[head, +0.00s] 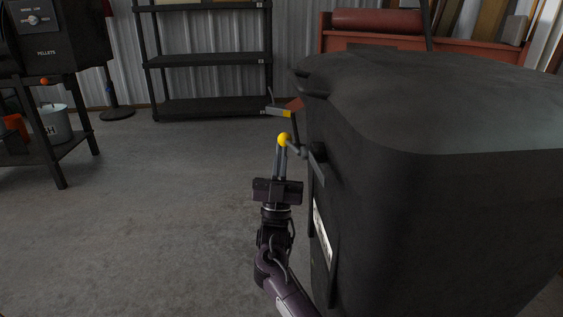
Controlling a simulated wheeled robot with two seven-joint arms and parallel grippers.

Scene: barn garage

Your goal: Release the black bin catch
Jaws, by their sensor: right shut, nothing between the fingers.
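The black bin (440,190) is large and fills the right side of the head view. On its left side is a dark catch mount (318,154). A short grey lever (298,150) reaches left from it to a yellow knob (285,138). My right gripper (281,148) comes up from below, left of the bin. Its fingers are together and empty, with the tips right at the yellow knob. I cannot tell whether they touch it. My left gripper does not show.
A small grey and yellow piece (279,111) shows just beyond the knob, near the bin's edge. A black shelf rack (212,107) stands at the back wall. A black stand (60,155) with a grey bucket (56,125) is at left. The floor between is clear.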

